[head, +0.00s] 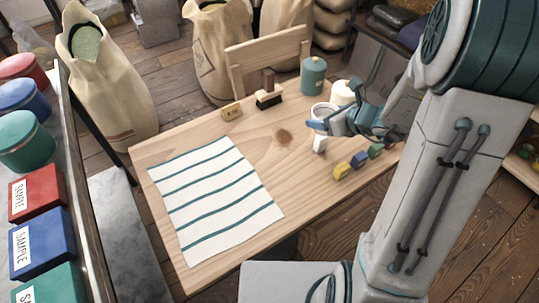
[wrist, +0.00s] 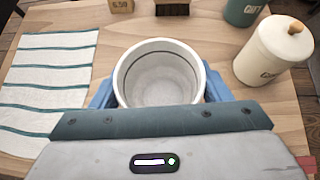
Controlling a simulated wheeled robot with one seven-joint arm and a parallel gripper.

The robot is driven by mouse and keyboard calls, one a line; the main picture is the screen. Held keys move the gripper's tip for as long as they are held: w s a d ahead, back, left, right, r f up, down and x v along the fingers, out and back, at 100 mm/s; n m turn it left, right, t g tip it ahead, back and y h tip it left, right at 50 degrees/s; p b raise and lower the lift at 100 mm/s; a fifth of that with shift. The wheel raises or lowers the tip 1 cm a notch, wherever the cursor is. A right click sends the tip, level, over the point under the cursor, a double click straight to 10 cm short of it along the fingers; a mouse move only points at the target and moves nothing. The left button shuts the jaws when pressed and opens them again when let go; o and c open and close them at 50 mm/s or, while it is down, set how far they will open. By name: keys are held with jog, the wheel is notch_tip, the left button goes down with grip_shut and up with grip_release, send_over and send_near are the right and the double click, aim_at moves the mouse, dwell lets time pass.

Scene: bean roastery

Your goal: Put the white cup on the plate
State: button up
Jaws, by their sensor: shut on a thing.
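The white cup (head: 322,109) is in my gripper (head: 325,125) at the right part of the wooden table. In the wrist view the cup (wrist: 160,76) is upright, its open mouth facing the camera, and looks empty. A thin dark line runs around it near the rim. The blue fingers of my gripper (wrist: 160,92) are shut on the cup from its left and right sides. I cannot tell whether the cup's base touches the table. No plate can be made out in either view.
A striped cloth (head: 216,198) covers the table's left part. A teal canister (head: 313,77), white canister (wrist: 276,50), brush (head: 268,96) and small wooden block (head: 232,110) stand behind. The table's middle is clear.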

jog(key=shift+s+a+f+n+g+y+b, duration=0.15)
jog(key=shift+s+f+n+g+y+b, duration=0.3)
jog(key=shift+s+f, duration=0.5)
jog(key=shift+s+a+f, duration=0.1)
jog(key=shift+a+f, duration=0.05)
jog(key=shift+f, duration=0.1)
jog(key=w+a+f, duration=0.1)
jog(key=a+f, duration=0.1)
jog(key=a, duration=0.1)
jog(key=w+a+f, duration=0.2)
jog(key=a, duration=0.2)
jog(key=w+a+f+b, duration=0.1)
jog(key=a+f, duration=0.1)
jog(key=a, duration=0.1)
jog(key=shift+w+a+f, duration=0.2)
jog(key=shift+f, duration=0.15)
send_over(282, 151)
jog(key=shift+f, duration=2.05)
jog(key=shift+f+b, duration=0.2)
jog(key=shift+b, duration=0.15)
jog(key=o, duration=1.2)
jog(key=shift+s, duration=0.1)
jog(key=shift+r, duration=0.1)
